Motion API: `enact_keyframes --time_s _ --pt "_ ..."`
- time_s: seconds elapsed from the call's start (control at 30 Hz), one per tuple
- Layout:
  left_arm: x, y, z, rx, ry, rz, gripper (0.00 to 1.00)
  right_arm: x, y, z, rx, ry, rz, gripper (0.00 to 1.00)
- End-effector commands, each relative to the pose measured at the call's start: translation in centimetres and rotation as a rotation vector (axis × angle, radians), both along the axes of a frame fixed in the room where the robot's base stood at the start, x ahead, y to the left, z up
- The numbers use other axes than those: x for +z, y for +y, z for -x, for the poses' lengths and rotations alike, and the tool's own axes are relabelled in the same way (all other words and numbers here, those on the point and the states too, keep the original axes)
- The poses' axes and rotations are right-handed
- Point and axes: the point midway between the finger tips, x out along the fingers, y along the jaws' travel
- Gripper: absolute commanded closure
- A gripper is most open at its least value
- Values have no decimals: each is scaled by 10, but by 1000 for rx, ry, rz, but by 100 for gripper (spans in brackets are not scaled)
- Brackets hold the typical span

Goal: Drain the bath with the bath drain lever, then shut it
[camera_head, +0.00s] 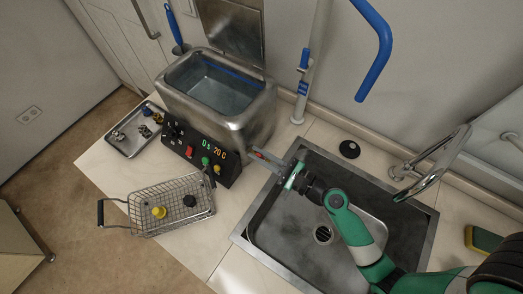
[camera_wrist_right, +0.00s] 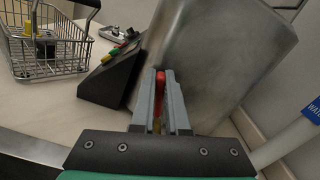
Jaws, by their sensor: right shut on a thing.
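The steel bath (camera_head: 245,118) stands on the counter with its lid (camera_head: 232,30) raised. Bluish liquid (camera_head: 215,90) seems to lie inside it. The bath drain lever (camera_head: 259,155) has a red handle low at the bath's right side; most of it is hidden by my fingers. My right gripper (camera_head: 264,158) reaches it from the sink side and is shut on it. In the right wrist view the red lever handle (camera_wrist_right: 160,88) sits between the two grey fingers (camera_wrist_right: 160,100), close to the bath wall (camera_wrist_right: 205,60). My left gripper is not in view.
A wire basket (camera_head: 155,228) with yellow and black pieces stands at front left. A small tray (camera_head: 130,145) of parts lies behind it. My right arm crosses the sink (camera_head: 285,235). A faucet (camera_head: 440,165) and a black disc (camera_head: 349,149) are to the right.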

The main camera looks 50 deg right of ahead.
Motion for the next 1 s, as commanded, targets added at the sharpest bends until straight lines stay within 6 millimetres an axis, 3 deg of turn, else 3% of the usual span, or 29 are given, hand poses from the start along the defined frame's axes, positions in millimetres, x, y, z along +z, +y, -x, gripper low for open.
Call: enact_keyframes --time_s 0.5,1.0 --pt "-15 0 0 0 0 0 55 -16 18 3 2 -60 453 100" --pt "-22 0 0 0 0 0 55 -21 24 4 0 -86 644 100"
